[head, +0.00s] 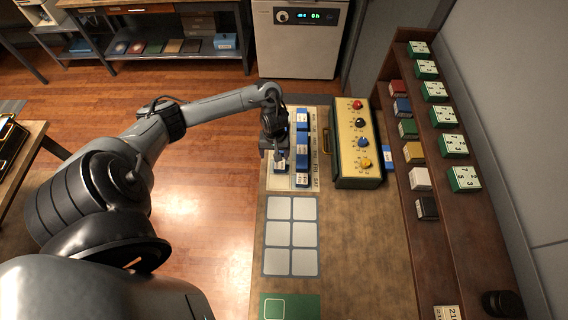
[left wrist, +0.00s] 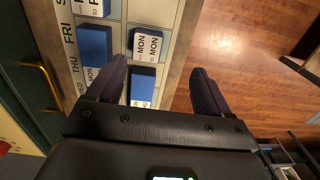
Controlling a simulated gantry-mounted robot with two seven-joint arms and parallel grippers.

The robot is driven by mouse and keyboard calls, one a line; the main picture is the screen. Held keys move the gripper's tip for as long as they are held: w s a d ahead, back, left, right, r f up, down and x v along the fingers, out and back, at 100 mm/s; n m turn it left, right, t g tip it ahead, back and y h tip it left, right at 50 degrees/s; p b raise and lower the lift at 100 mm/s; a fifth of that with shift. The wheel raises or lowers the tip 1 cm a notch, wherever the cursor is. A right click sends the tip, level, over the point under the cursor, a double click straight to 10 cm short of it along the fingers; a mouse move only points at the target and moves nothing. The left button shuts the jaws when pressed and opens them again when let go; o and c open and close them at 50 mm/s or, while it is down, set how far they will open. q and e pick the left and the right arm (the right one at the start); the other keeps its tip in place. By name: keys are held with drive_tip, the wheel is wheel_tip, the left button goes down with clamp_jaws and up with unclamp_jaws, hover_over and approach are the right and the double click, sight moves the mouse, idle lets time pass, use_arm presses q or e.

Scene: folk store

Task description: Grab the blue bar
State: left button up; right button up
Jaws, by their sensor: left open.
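Several blue bars with white labelled faces lie on a pale lettered board (head: 312,112). One blue bar (head: 302,118) is near its far end. In the left wrist view a blue bar marked MON (left wrist: 148,45) and a smaller blue bar (left wrist: 142,85) show between my fingers, and a plainer blue bar (left wrist: 95,45) lies left of them. My left gripper (head: 276,160) is over the left part of the board. Its fingers also show in the left wrist view (left wrist: 160,82), spread apart with nothing held. My arm hides part of the board. My right gripper is out of view.
A cream and green box (head: 358,145) with coloured knobs stands right of the board, with another blue bar (head: 389,160) beside it. A shelf (head: 440,215) of coloured blocks runs along the right. A grid tray (head: 291,222) and green mat (head: 305,308) lie nearer.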

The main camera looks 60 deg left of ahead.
sight(280, 164)
use_arm(q)
drive_tip(key=shift+w+f, duration=0.45)
drive_tip(key=shift+w, duration=0.05)
wheel_tip(280, 164, down, 3)
drive_tip(key=shift+w+f+b, duration=0.1)
drive_tip(key=shift+b, duration=0.45)
drive_tip(key=shift+w+d+f+b, duration=0.15)
drive_tip(key=shift+f+b, duration=0.15)
drive_tip(key=shift+f, duration=1.2)
drive_tip(key=shift+w+d+f+b, duration=0.15)
drive_tip(key=shift+f+b, duration=0.15)
drive_tip(key=shift+f, duration=1.15)
drive_tip(key=shift+a, duration=0.15)
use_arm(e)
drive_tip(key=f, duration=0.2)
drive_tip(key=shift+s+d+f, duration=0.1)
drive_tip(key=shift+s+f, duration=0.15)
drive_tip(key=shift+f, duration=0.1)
use_arm(q)
drive_tip(key=c, duration=1)
drive_tip(key=shift+c, duration=0.2)
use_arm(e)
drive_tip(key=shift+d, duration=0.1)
use_arm(q)
drive_tip(key=shift+r, duration=0.15)
